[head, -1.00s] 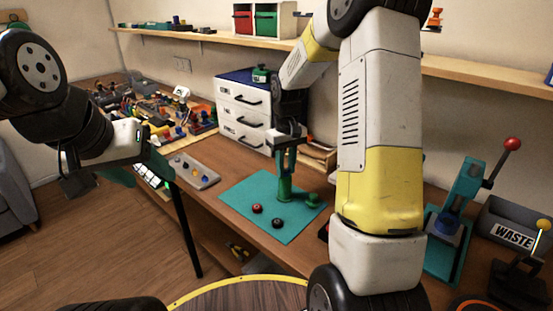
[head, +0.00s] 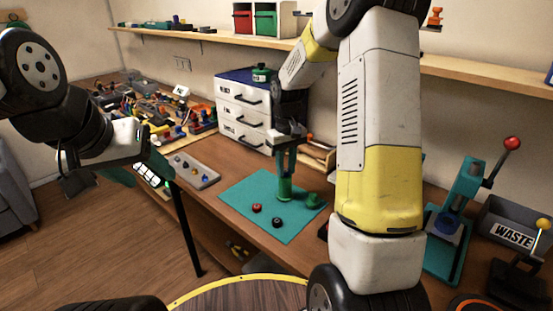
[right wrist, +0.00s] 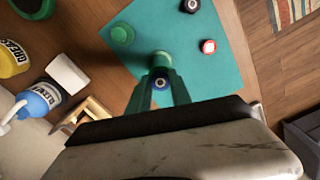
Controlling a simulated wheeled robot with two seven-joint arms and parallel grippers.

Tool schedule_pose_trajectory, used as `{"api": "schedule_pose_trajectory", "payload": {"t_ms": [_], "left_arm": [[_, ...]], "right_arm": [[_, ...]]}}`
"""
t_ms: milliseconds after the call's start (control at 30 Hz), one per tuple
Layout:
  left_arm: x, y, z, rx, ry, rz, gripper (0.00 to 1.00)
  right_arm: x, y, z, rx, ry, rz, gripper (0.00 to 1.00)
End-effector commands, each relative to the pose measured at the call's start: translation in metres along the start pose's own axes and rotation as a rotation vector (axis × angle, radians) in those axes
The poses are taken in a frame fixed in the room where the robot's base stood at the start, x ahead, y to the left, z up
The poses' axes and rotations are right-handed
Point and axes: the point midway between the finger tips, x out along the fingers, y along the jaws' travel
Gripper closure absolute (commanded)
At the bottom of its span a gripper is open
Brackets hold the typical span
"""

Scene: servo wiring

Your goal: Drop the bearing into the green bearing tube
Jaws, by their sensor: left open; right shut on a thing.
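My right gripper (head: 285,174) points straight down over the teal mat, its fingers directly above a green tube (head: 284,190) standing upright. In the right wrist view the fingers are shut on a small round bearing (right wrist: 161,83) with a bluish rim and a dark centre. The green tube (right wrist: 160,59) shows just past the fingertips. Whether the bearing touches the tube cannot be told. A second, shorter green piece (head: 313,199) stands beside the tube. My left gripper (head: 138,172) is open and empty, off the table's left side.
A red round part (head: 257,208) and a black one (head: 277,223) lie on the teal mat (head: 240,195). A grey tray (head: 195,171) with small parts lies to the left. A white drawer unit (head: 241,110) stands behind. A teal press (head: 462,195) and waste bin (head: 512,229) stand right.

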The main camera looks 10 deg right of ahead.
Motion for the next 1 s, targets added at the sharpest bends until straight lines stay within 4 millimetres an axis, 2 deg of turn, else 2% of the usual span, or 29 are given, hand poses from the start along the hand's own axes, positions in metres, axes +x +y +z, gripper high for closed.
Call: {"api": "schedule_pose_trajectory", "payload": {"t_ms": [167,200,300,533,633,1000], "left_arm": [[0.0,0.0,0.0,0.0,0.0,0.0,0.4],[0.0,0.0,0.0,0.0,0.0,0.0,0.4],[0.0,0.0,0.0,0.0,0.0,0.0,0.4],[0.0,0.0,0.0,0.0,0.0,0.0,0.4],[0.0,0.0,0.0,0.0,0.0,0.0,0.4],[0.0,0.0,0.0,0.0,0.0,0.0,0.4]], "right_arm": [[-0.0001,-0.0001,-0.0001,0.0,0.0,0.0,1.0],[-0.0001,-0.0001,-0.0001,0.0,0.0,0.0,0.67],[-0.0001,-0.0001,-0.0001,0.0,0.0,0.0,0.49],[0.0001,0.0,0.0,0.0,0.0,0.0,0.47],[0.0001,0.0,0.0,0.0,0.0,0.0,0.28],[0.0,-0.0001,-0.0001,0.0,0.0,0.0,0.28]]}}
